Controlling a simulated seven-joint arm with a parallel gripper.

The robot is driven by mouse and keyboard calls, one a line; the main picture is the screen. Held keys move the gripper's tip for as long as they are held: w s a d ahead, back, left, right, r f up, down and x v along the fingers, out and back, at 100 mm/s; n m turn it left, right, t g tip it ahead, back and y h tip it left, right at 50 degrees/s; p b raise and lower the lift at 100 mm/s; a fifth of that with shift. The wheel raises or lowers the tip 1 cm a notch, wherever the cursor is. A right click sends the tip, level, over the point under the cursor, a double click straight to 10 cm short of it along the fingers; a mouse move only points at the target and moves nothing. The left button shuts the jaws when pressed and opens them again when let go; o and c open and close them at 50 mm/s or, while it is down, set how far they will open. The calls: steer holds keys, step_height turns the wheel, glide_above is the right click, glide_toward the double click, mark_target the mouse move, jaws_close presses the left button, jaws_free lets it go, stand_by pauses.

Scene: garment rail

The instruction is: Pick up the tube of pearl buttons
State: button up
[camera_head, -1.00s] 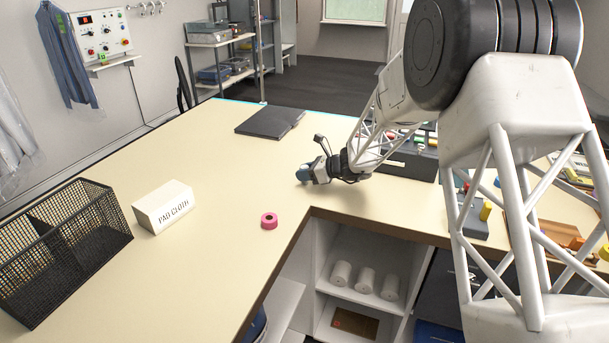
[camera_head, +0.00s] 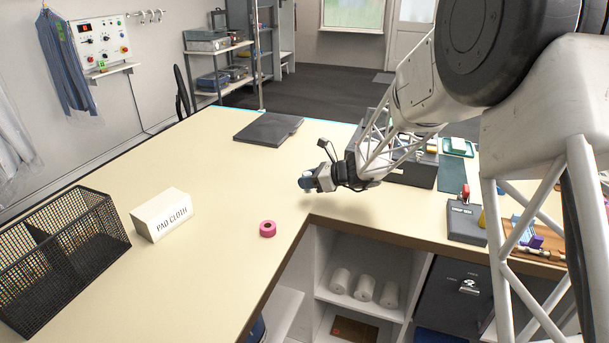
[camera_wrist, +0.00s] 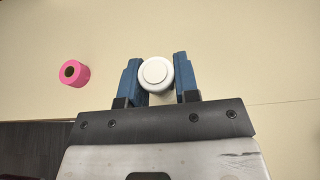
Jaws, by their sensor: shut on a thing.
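A white round-capped tube (camera_wrist: 155,73) is seen end-on in the wrist view, between the blue fingers of my gripper (camera_wrist: 158,80). The fingers are shut on it, one on each side. I cannot read a label or see its contents, so I cannot tell that it holds pearl buttons. In the head view my gripper (camera_head: 307,182) is over the pale bench, near its inner corner. The tube is mostly hidden by the fingers there.
A pink ring-shaped roll (camera_head: 267,229) lies on the bench (camera_head: 225,185) near the inner edge. A PAD CLOTH box (camera_head: 162,215) and black mesh basket (camera_head: 60,250) stand left. A dark flat slab (camera_head: 268,128) lies behind. Trays and a grey block (camera_head: 466,222) are right.

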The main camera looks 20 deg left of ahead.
steer(key=s+d, duration=0.5)
steer(key=s, duration=0.3)
steer(key=shift+r, duration=0.4)
steer(key=shift+d, duration=0.1)
